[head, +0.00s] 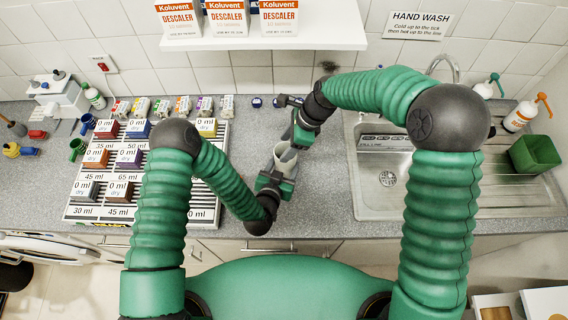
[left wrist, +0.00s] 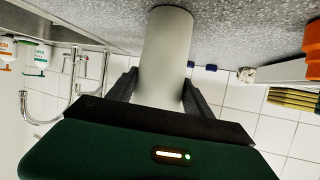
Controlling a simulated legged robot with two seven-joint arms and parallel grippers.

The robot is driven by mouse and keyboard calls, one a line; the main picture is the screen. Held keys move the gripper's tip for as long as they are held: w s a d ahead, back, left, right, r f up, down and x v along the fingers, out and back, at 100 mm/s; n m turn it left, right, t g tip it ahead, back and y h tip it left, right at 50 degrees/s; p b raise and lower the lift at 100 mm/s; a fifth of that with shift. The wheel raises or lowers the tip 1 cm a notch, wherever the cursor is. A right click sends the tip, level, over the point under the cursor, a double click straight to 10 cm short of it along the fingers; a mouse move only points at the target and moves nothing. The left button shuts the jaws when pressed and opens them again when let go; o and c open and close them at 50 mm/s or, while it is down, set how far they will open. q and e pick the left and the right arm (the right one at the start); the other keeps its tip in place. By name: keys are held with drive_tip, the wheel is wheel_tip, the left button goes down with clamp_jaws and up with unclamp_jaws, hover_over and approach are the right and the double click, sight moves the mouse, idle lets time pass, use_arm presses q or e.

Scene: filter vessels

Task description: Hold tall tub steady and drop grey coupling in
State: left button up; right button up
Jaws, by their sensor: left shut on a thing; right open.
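The tall tub (head: 280,153) is a pale grey open cylinder on the grey worktop, left of the sink. It also shows in the left wrist view (left wrist: 165,55), between the two dark fingers. My left gripper (head: 277,176) is shut on the tub's wall from the near side. My right gripper (head: 297,139) is open at the tub's mouth, on its far right side. A grey shape shows in the mouth, but I cannot tell whether it is the grey coupling or a finger. The coupling is not clearly seen elsewhere.
A labelled board (head: 75,211) with several coloured blocks lies left of the tub. The steel sink (head: 384,205) is to the right, with a green box (head: 535,153) on its drainer. Small cartons (head: 183,105) line the back. A shelf (head: 330,37) hangs above.

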use_arm(q)
drive_tip(key=shift+a, duration=0.1)
use_arm(e)
drive_tip(key=shift+r, duration=0.2)
use_arm(q)
drive_tip(key=shift+a, duration=0.1)
use_arm(e)
drive_tip(key=v, duration=1.1)
drive_tip(key=shift+d+r, duration=0.25)
drive_tip(key=shift+w, duration=0.15)
use_arm(q)
drive_tip(key=o, duration=1.4)
use_arm(e)
drive_tip(key=shift+a, duration=0.1)
use_arm(q)
drive_tip(key=shift+o, duration=0.2)
